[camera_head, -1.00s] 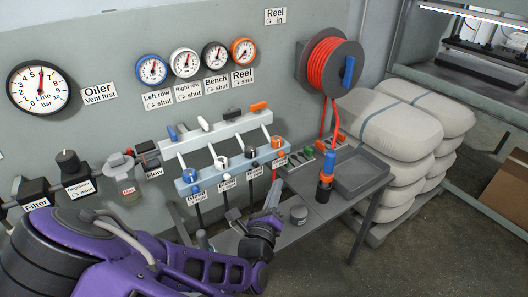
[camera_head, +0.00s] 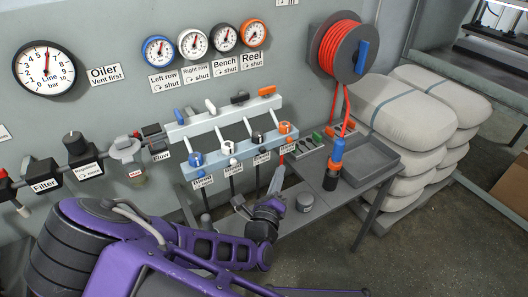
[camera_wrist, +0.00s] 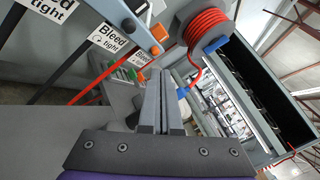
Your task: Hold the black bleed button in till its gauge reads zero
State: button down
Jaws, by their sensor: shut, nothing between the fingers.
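The black bleed button (camera_head: 257,138) sits on the light blue block (camera_head: 221,156), between the white and orange knobs. Its label below is partly small and blurred. The black-rimmed bench gauge (camera_head: 224,38) hangs on the wall above; its needle points roughly upward, too small to read exactly. My gripper (camera_head: 277,178) is below and right of the black button, apart from it, with its fingers shut and empty. In the wrist view the shut fingers (camera_wrist: 162,105) point toward the wall side, and a dark round knob (camera_wrist: 128,25) shows at upper left.
A blue knob (camera_head: 196,160), white knob (camera_head: 229,147) and orange knob (camera_head: 285,128) share the block. Several levers stand on the upper rail (camera_head: 190,126). A red hose reel (camera_head: 337,48) hangs at right, above a grey tray (camera_head: 370,168) and a blue-topped tool (camera_head: 335,160).

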jog(key=shift+w+a, duration=0.55)
jog(key=shift+w, duration=0.25)
jog(key=shift+w+a, duration=0.5)
jog(key=shift+w, duration=0.35)
jog(key=shift+w+a, duration=0.55)
jog(key=shift+w, duration=0.25)
jog(key=shift+w+a, duration=0.1)
jog(key=shift+w+a, duration=0.15)
jog(key=shift+w, duration=0.1)
jog(key=shift+w+a, duration=0.3)
jog(key=shift+w, duration=0.1)
dwell(2.0)
dwell(1.0)
jog(key=shift+s+d, duration=0.5)
jog(key=shift+s, duration=0.3)
jog(key=shift+s+d, duration=0.75)
jog(key=shift+s, duration=0.3)
jog(key=shift+s+d, duration=0.7)
jog(key=shift+s, duration=0.3)
